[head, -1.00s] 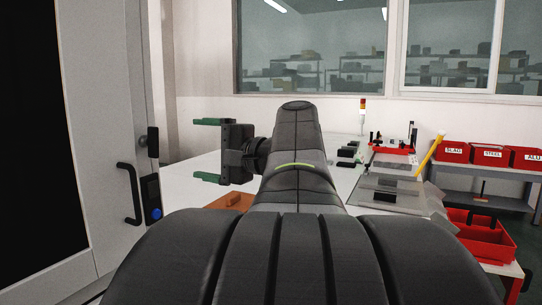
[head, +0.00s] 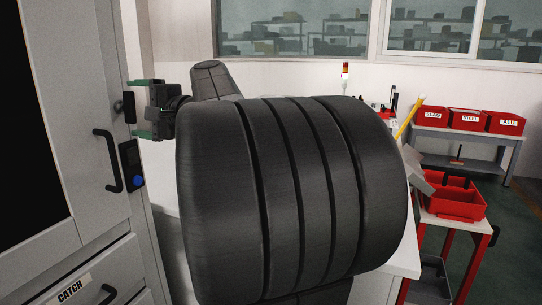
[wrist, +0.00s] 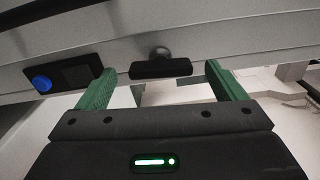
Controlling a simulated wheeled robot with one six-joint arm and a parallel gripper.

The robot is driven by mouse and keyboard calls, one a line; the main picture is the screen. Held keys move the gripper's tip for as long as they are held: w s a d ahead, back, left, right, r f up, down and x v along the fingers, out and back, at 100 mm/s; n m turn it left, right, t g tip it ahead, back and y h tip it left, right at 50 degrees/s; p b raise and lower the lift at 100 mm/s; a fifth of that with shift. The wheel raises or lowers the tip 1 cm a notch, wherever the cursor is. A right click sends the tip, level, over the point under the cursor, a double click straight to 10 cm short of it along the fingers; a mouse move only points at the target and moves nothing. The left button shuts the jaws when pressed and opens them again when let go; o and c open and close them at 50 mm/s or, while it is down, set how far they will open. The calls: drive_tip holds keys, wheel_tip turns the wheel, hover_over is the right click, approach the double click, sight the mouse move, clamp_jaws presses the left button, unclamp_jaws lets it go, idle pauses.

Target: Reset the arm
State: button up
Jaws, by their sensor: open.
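My gripper (head: 138,108) is at the left of the head view, beside the grey cabinet's front edge. Its two green fingers are spread wide apart, one above the other, and point left toward the cabinet. In the wrist view my gripper (wrist: 160,80) shows both green fingers with nothing held between them. A dark handle (wrist: 161,68) lies beyond the fingers there. I cannot tell whether the fingertips touch the cabinet. My dark arm covers much of the table in the head view.
The grey cabinet (head: 165,250) stands close at left, with a black door handle (head: 108,160) and a blue button (head: 138,181). A white table (head: 405,262) lies behind my arm. Red bins (head: 468,119) stand on a shelf at right, and another red bin (head: 455,203) is lower.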

drive_tip(key=shift+w+a, duration=0.25)
drive_tip(key=shift+a, duration=0.4)
drive_tip(key=v, duration=1.4)
drive_tip(key=x, duration=1.4)
drive_tip(key=shift+a, duration=0.15)
drive_tip(key=shift+w+r+m+p, duration=0.1)
drive_tip(key=shift+r+m+p, duration=0.25)
drive_tip(key=shift+p, duration=0.35)
drive_tip(key=shift+d+m+p, duration=0.2)
drive_tip(key=shift+m+p, duration=0.45)
drive_tip(key=shift+p, duration=0.2)
drive_tip(key=m+p, duration=0.5)
drive_tip(key=p, duration=0.2)
drive_tip(key=shift+m, duration=0.4)
drive_tip(key=m+p, duration=0.6)
drive_tip(key=p, duration=0.2)
drive_tip(key=shift+w+r+p, duration=0.1)
drive_tip(key=shift+p, duration=0.25)
drive_tip(key=shift+m+p, duration=0.8)
